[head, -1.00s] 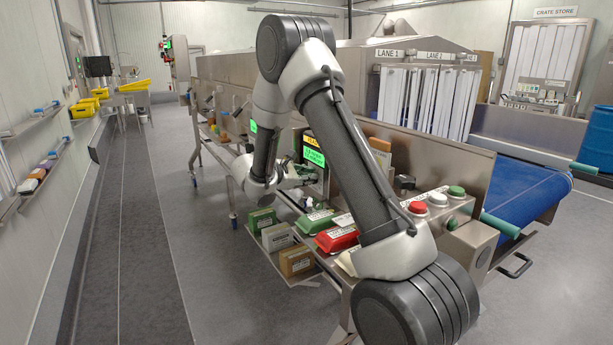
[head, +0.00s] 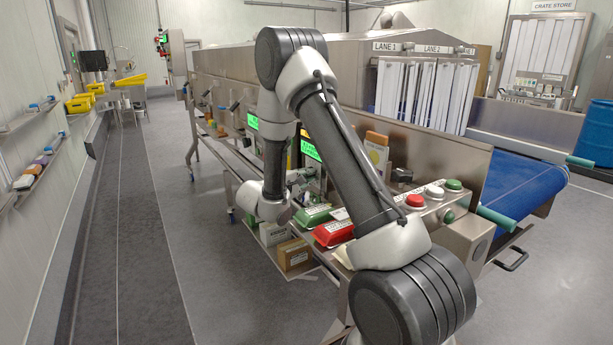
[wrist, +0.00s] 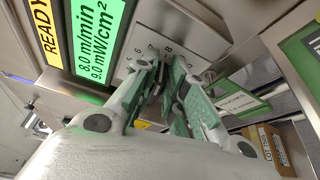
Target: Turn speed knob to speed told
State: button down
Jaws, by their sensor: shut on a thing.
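The green display (wrist: 100,38) reads 8.0 m/min and 9.0 mW/cm², beside a yellow READY strip (wrist: 45,30).
A green case (head: 312,216) and a red case (head: 333,233) lie on the ledge below the panel. Red, white and green push buttons (head: 434,191) sit to the right. Cartons (head: 293,255) stand low at the front. The floor to the left is clear.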

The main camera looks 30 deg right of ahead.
jog(key=shift+f+m, duration=0.15)
jog(key=shift+m, duration=0.15)
jog(key=c, duration=1.5)
grip_release()
jog(key=shift+o, duration=0.2)
jog(key=f+v, duration=0.1)
jog(key=v, duration=1.1)
jog(key=shift+r, duration=0.45)
